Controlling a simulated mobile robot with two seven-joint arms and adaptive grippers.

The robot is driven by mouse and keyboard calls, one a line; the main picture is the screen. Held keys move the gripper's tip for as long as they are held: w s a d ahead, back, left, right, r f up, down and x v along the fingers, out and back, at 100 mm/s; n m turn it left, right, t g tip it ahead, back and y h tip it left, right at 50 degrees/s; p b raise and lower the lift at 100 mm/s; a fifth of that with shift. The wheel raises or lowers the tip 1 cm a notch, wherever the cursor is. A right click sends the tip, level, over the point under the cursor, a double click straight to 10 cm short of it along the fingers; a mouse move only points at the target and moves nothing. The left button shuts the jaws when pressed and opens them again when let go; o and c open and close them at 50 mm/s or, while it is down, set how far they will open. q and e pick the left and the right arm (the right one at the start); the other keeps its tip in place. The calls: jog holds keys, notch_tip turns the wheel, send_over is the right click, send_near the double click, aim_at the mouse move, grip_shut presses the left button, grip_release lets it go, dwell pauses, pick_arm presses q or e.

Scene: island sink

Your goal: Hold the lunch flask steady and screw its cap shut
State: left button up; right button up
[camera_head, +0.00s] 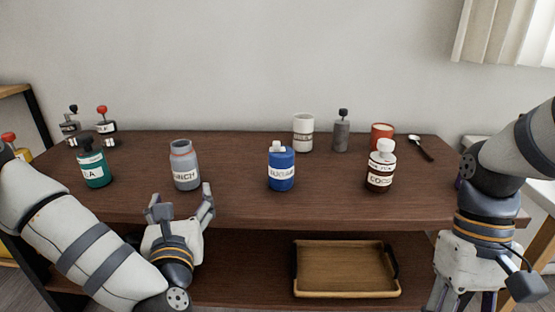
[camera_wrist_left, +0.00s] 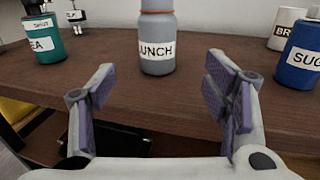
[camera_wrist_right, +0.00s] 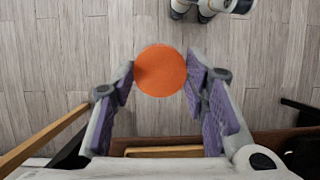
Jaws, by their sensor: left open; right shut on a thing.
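The lunch flask (camera_head: 185,165) is a grey bottle labelled LUNCH with an open mouth and no cap on it. It stands upright on the dark wooden table top. It also shows in the left wrist view (camera_wrist_left: 158,40). My left gripper (camera_head: 181,203) is open and empty, in front of the flask and apart from it. Its fingers (camera_wrist_left: 165,85) frame the flask from the near side. My right gripper (camera_wrist_right: 162,75) is shut on the orange round cap (camera_wrist_right: 161,70), held off the table's right side, over the floor. In the head view the cap is hidden.
A teal bottle (camera_head: 93,163) stands left of the flask and a blue sugar jar (camera_head: 281,168) right of it. A brown cocoa jar (camera_head: 380,168), a white mug (camera_head: 303,132), a grey grinder (camera_head: 341,132) and a spoon (camera_head: 421,147) are further right. A tray (camera_head: 345,270) lies on the lower shelf.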

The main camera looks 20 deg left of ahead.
aim_at(184, 172)
pick_arm(q)
jog(key=shift+x, duration=3.4)
pick_arm(e)
jog(key=shift+r, duration=0.4)
pick_arm(q)
jog(key=x, duration=0.2)
jog(key=p+x, duration=0.1)
jog(key=x, duration=0.1)
jog(key=shift+a+r, duration=0.25)
jog(key=shift+r, duration=0.05)
pick_arm(e)
jog(key=shift+r, duration=0.45)
pick_arm(q)
jog(key=shift+w+a, duration=0.2)
jog(key=shift+w, duration=0.25)
jog(key=c, duration=1.4)
